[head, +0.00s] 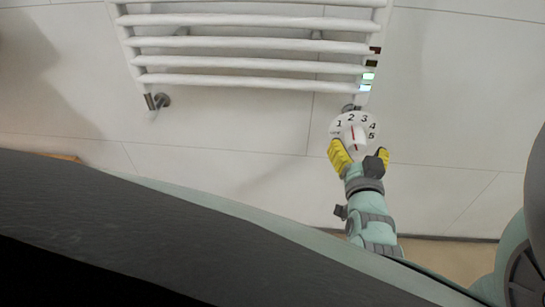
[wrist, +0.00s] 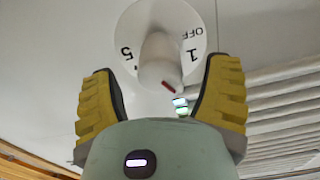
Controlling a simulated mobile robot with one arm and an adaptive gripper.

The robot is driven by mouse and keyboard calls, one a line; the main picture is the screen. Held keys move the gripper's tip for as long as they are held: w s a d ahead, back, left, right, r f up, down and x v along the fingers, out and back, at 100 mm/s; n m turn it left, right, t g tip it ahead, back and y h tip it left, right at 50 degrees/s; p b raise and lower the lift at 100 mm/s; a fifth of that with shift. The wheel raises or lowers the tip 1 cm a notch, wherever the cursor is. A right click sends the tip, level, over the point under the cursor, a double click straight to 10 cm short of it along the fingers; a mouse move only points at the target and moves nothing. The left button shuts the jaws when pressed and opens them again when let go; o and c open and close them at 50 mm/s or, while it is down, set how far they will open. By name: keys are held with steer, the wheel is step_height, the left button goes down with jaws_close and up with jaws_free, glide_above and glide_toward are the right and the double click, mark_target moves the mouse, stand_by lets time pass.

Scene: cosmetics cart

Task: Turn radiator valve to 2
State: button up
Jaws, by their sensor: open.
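The radiator valve is a white round dial (head: 342,131) with black numbers 1 to 5, below the radiator's right end in the head view. A red line on its knob (head: 352,133) points up, roughly toward the 2. In the wrist view the white knob (wrist: 157,62) sticks out from the dial (wrist: 188,17), with a red mark near its end; 1, 5 and OFF are readable. My gripper (head: 359,150) is open just below the dial. In the wrist view its yellow fingers (wrist: 163,75) stand on either side of the knob, with visible gaps.
The white towel radiator (head: 250,63) with horizontal bars hangs on the tiled wall (head: 450,110) above the valve. Coloured label squares (head: 368,76) sit on its right post. A metal pipe fitting (head: 161,100) is at its lower left. The wall right of the valve is clear.

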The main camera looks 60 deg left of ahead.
steer(key=shift+x, duration=1.3)
steer(key=c, duration=1.2)
steer(key=shift+m, duration=0.6)
steer(key=o, duration=1.2)
steer(key=shift+s+d, duration=0.1)
steer(key=v, duration=1.1)
steer(key=shift+s+d, duration=0.25)
steer(key=shift+d, duration=0.05)
